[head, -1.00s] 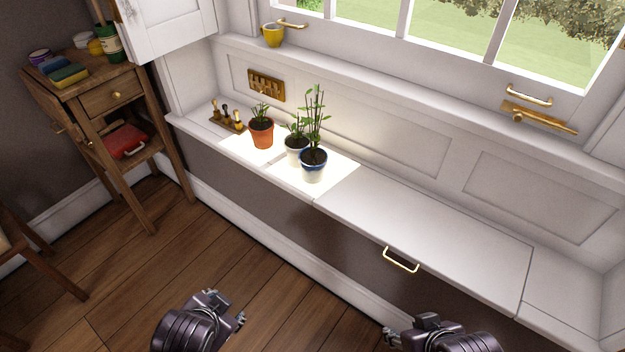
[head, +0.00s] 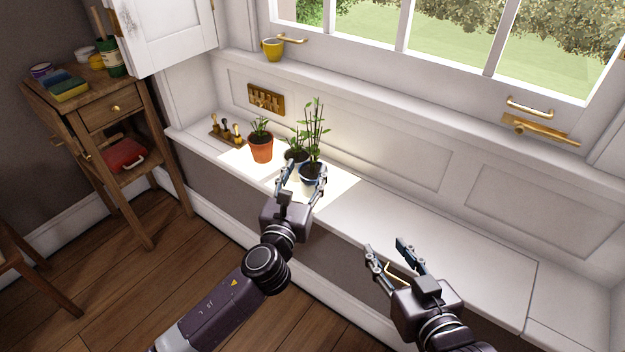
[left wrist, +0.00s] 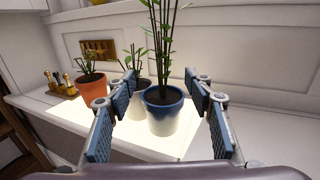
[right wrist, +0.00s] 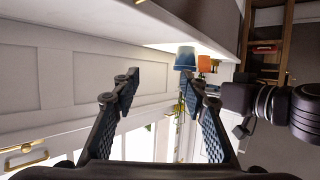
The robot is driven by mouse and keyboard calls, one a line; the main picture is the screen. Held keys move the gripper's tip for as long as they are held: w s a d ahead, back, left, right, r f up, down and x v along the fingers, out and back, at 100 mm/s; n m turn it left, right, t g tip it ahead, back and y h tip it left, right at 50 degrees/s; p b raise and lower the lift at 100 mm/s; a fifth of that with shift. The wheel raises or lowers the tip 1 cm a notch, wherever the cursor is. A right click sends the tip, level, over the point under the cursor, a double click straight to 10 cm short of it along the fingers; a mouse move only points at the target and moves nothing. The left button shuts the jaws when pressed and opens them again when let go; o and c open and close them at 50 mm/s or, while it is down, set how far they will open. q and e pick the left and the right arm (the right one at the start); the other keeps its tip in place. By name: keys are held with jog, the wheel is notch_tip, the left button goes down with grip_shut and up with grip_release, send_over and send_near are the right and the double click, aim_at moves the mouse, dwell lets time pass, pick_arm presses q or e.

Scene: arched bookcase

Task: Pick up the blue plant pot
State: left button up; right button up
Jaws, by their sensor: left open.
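The blue plant pot (head: 311,176), blue-rimmed with a pale lower part and tall green stems, stands upright on the white window bench. In the left wrist view the pot (left wrist: 163,112) sits between and beyond the open fingers. My left gripper (head: 302,182) is open at the pot, its fingers on either side in the head view; I cannot tell whether they touch it. My right gripper (head: 390,253) is open and empty over the bench's front edge, near the brass handle. In the right wrist view the pot (right wrist: 186,58) appears upside down, farther off.
A white pot (left wrist: 138,98) stands close behind the blue one, with a terracotta pot (head: 261,148) to its left. Small tools in a wooden rack (head: 226,132) are farther left. The bench (head: 450,240) is clear on the right.

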aim_at(311, 162)
pick_arm(q)
jog(key=shift+w+d, duration=0.2)
jog(key=shift+w, duration=0.5)
jog(key=x, duration=0.1)
jog(key=b+x, duration=0.1)
jog(key=x, duration=0.1)
jog(key=b+x, duration=0.1)
jog(key=shift+w+d+f, duration=0.2)
jog(key=shift+w+f, duration=0.05)
jog(key=shift+f, duration=0.1)
jog(key=shift+w, duration=0.15)
pick_arm(e)
notch_tip(311, 162, up, 14)
jog(key=w+a+t+y, duration=0.1)
jog(key=a+t+y, duration=0.1)
jog(key=t, duration=0.5)
jog(key=shift+w, duration=0.1)
pick_arm(q)
grip_shut()
jog(key=shift+r, duration=0.1)
